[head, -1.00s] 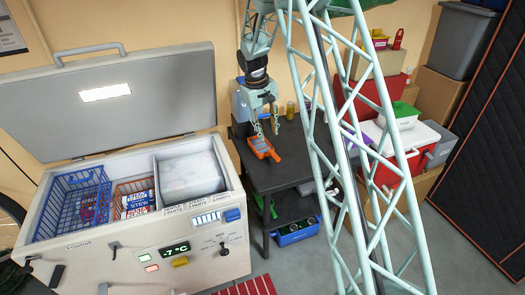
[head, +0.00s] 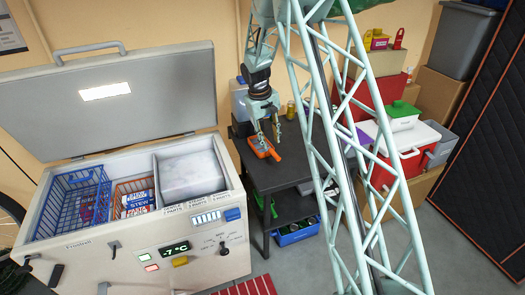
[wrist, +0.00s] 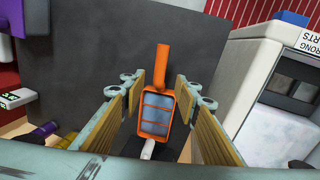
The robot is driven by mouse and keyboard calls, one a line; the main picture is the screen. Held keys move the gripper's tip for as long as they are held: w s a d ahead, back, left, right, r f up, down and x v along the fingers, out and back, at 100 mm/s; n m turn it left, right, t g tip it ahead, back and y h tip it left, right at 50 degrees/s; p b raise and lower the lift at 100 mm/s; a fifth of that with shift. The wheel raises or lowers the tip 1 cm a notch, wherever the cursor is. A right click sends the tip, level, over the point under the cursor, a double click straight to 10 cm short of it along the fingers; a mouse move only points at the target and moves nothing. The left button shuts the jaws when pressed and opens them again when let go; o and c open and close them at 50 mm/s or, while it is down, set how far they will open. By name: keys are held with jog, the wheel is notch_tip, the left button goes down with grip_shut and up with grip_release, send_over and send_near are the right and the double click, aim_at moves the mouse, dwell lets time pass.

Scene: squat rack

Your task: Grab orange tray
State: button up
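The orange tray (head: 258,151) lies on top of the dark table (head: 284,173). In the wrist view, the orange tray (wrist: 158,112) has grey divided sections and an orange handle pointing away from me. My gripper (head: 270,139) points down over the tray in the head view, its fingertips close to it. In the wrist view, my gripper (wrist: 157,90) is open, with one finger on each side of the tray and visible gaps between. The head view does not show clearly whether the fingertips touch the tray or table.
An open chest freezer (head: 128,252) stands left of the table, holding a blue basket (head: 68,199) and an orange basket (head: 124,190). Small bottles stand at the table's back. A red cooler (head: 398,170) and boxes are to the right.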

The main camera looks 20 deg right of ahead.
aim_at(272, 150)
jog(key=shift+d+f, duration=0.2)
jog(key=shift+f, duration=0.65)
jog(key=shift+d+f, duration=0.15)
jog(key=shift+f, duration=0.65)
jog(key=shift+f, duration=0.15)
jog(key=shift+w+d+f+b, duration=0.1)
jog(key=shift+d+f+b, duration=0.1)
jog(key=shift+f, duration=0.6)
jog(key=shift+w+d+f+b, duration=0.1)
jog(key=shift+d+f+b, duration=0.05)
jog(key=shift+f, duration=0.65)
jog(key=shift+w+d+f+b, duration=0.1)
jog(key=shift+d+f+b, duration=0.1)
jog(key=shift+f, duration=0.6)
grip_shut()
